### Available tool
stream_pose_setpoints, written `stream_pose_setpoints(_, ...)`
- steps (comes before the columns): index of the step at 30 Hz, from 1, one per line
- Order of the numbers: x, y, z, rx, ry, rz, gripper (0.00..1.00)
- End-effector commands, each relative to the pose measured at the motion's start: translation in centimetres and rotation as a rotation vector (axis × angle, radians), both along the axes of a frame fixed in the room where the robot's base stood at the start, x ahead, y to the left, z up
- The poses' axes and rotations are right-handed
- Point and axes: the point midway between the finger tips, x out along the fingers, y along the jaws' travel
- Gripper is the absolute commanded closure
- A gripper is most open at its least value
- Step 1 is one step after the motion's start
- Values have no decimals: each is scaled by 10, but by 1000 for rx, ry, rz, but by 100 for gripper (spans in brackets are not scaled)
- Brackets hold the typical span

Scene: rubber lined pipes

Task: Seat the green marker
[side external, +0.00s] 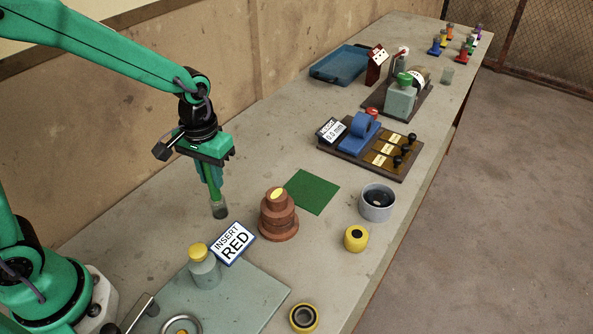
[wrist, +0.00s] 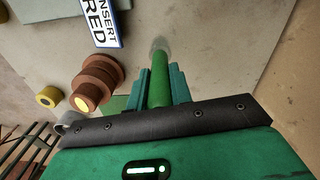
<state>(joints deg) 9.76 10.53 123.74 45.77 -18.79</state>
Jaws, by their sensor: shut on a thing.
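My gripper (side external: 212,190) points down over the bench left of the brown stepped block, shut on the green marker (wrist: 160,82). In the wrist view the marker is a green rod between the teal fingers (wrist: 161,88). In the side view the fingers mostly hide it. A greyish, see-through piece (side external: 219,210) is at the marker's lower end, and it also shows in the wrist view (wrist: 160,46). I cannot tell whether it is part of the marker or a small cup around it, nor whether it touches the bench.
The brown stepped block (side external: 278,222), yellow-topped, stands close right. A sign (side external: 233,243) reads "INSERT RED". Near it are a yellow-capped jar (side external: 204,270), green square (side external: 311,192), grey cup (side external: 377,204) and yellow ring (side external: 356,239). Coloured pegs (side external: 463,54) stand far back. Bench behind my gripper is clear.

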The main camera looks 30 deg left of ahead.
Motion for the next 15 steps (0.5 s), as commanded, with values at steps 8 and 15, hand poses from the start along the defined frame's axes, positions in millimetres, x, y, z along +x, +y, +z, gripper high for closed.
stream_pose_setpoints(8, 0, 0, -5, 0, -1, 0, 100)
stream_pose_setpoints(15, 0, 0, -9, 0, 0, 0, 100)
